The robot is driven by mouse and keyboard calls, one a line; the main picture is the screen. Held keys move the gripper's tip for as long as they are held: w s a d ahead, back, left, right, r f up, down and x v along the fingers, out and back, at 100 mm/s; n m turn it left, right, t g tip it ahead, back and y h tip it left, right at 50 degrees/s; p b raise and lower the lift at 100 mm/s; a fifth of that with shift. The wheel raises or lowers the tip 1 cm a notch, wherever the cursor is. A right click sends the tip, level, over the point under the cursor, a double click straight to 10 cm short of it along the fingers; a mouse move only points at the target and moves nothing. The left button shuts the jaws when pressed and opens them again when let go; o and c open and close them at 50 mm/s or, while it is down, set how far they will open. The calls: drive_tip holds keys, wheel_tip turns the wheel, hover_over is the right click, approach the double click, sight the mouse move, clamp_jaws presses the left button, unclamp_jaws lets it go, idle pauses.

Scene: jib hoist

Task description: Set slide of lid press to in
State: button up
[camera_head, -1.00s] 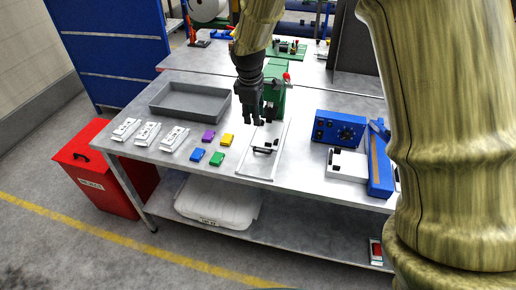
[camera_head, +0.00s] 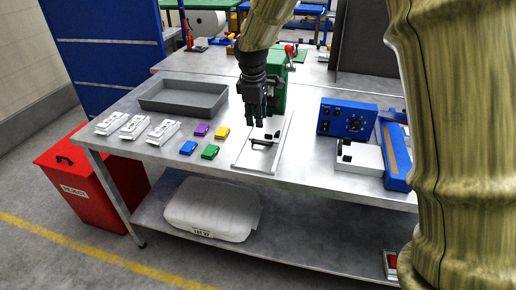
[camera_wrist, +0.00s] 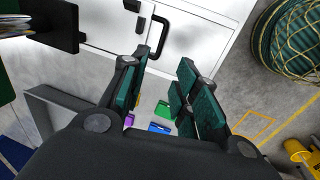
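The lid press is green with a red knob (camera_head: 289,50) and stands behind my gripper, which partly hides it. Its slide is a white plate (camera_head: 249,157) that extends from the press toward the table's front edge. A black handle (camera_head: 264,141) stands on the plate. In the wrist view the white plate (camera_wrist: 200,22) and its black handle (camera_wrist: 157,36) lie beyond the fingertips. My gripper (camera_head: 257,123) is above and just behind the handle, fingers down. In the wrist view my gripper (camera_wrist: 160,72) is open with nothing between its pads; it appears apart from the handle.
Blue, green, purple and yellow small boxes (camera_head: 210,152) lie left of the plate. A grey tray (camera_head: 183,108) and several white pieces (camera_head: 163,131) are farther left.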

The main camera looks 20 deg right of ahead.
sight(258, 144)
drive_tip(key=shift+f, duration=0.25)
drive_tip(key=f, duration=0.3)
drive_tip(key=w+d+f, duration=0.1)
drive_tip(key=f, duration=0.2)
drive_tip(key=f+p, duration=0.1)
drive_tip(key=f, duration=0.3)
drive_tip(key=shift+w+d+f, duration=0.1)
drive_tip(key=shift+w+d, duration=0.05)
drive_tip(key=shift+w, duration=0.25)
clamp_jaws()
